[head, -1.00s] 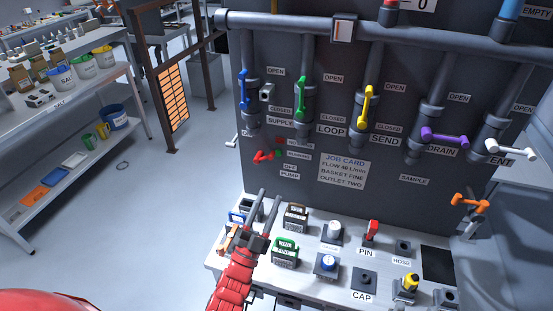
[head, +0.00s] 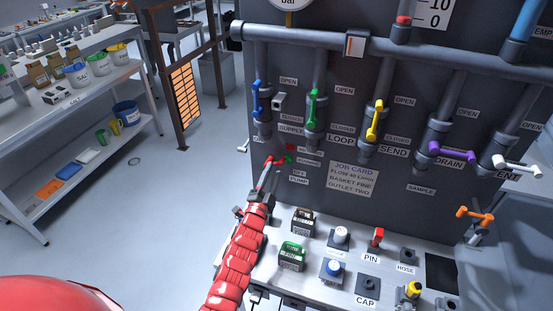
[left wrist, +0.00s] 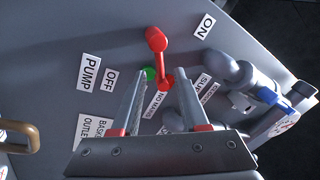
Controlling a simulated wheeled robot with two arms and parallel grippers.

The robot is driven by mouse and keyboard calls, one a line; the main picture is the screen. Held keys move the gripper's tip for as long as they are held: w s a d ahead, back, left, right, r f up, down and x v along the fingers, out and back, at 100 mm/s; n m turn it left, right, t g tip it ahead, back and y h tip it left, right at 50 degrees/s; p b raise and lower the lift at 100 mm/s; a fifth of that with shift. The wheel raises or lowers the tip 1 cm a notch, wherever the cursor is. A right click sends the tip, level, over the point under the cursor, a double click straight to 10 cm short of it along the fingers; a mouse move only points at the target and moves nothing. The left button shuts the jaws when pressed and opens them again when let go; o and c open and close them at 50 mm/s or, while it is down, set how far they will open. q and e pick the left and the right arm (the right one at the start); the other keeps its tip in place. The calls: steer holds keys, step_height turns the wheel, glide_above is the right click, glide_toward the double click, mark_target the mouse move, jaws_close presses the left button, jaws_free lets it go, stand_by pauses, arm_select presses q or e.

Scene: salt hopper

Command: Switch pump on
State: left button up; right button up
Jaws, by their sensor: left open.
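The red pump lever (head: 276,161) is on the dark panel above the OFF and PUMP labels. In the left wrist view the red lever (left wrist: 157,42) stands out ahead of the fingers, with the ON label (left wrist: 206,26) to its upper right and the OFF label (left wrist: 111,79) to its lower left. A small green spot (left wrist: 150,73) is beside it. My left gripper (head: 267,174) is open and close to the lever. In the wrist view its fingers (left wrist: 163,74) are either side of the lever's lower end; contact cannot be told. My right gripper is not in view.
A job card (head: 352,178) is to the right. The bench (head: 318,272) below holds several fittings. A shelf (head: 65,95) stands at left, with open floor between.

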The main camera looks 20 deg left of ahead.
mark_target(277, 163)
arm_select(q)
steer(key=p+x, duration=0.1)
steer(key=x, duration=0.2)
steer(key=shift+w+r, duration=0.15)
steer(key=shift+w, duration=0.6)
jaws_close()
